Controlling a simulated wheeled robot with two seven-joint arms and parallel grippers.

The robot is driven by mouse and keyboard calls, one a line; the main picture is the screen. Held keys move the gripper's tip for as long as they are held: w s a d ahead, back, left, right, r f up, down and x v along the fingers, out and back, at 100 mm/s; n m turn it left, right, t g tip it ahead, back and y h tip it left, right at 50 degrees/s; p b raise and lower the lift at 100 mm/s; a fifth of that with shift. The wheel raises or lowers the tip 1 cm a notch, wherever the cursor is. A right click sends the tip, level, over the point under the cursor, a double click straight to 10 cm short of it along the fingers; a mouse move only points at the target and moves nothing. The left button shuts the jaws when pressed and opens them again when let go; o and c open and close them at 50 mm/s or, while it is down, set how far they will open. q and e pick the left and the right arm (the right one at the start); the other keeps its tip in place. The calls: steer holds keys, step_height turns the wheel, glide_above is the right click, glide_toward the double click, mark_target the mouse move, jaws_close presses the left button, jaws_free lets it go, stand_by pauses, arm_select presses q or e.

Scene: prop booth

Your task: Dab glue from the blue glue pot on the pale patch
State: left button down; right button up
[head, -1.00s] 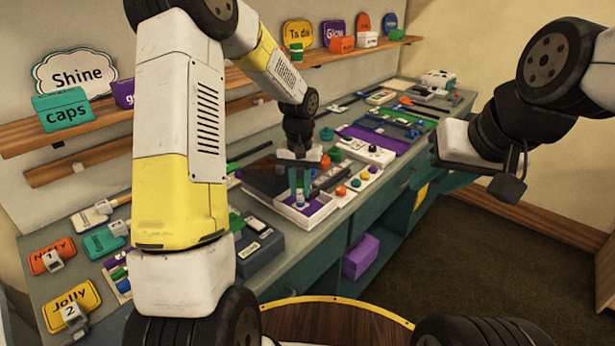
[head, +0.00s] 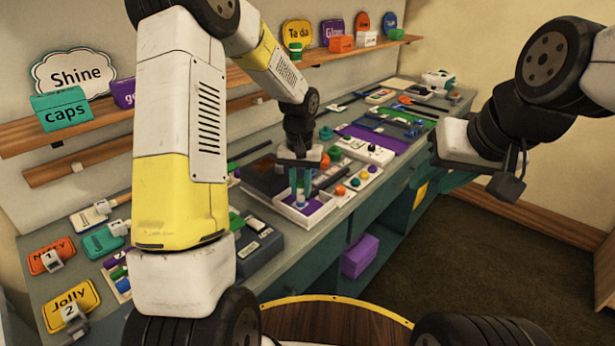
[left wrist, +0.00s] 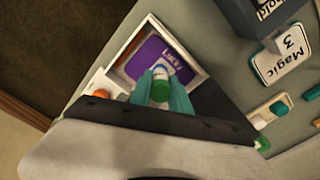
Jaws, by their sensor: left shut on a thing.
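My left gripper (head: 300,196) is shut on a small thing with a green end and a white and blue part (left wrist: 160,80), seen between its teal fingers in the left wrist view. It is over a purple card reading "Lucky" (left wrist: 148,52), which lies in a white tray (head: 288,210). I cannot tell whether the held thing touches the card. The fingers hide part of the card, and I cannot make out a pale patch on it. I cannot pick out the blue glue pot for sure. My right gripper (head: 455,178) is off the bench's front side, its fingers partly hidden.
Beside the tray stands a white holder with coloured knobs (head: 356,183). A dark blue-grey box (head: 258,250) is nearer, and green and purple mats (head: 375,139) lie farther along the crowded bench. A purple box (head: 360,257) sits on the lower shelf.

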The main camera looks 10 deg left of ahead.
arm_select(q)
steer(key=shift+w+a, duration=0.1)
steer(key=shift+a, duration=0.05)
steer(key=shift+w+a, duration=0.15)
steer(key=shift+a, duration=0.1)
steer(key=shift+d, duration=0.2)
steer(key=shift+s+d, duration=0.25)
steer(key=shift+s, duration=0.1)
steer(key=shift+w+a, duration=0.1)
steer(key=shift+a, duration=0.05)
steer(key=shift+w+a, duration=0.2)
steer(key=shift+a, duration=0.1)
steer(key=shift+d, duration=0.15)
steer(key=shift+s+d, duration=0.25)
steer(key=shift+d, duration=0.05)
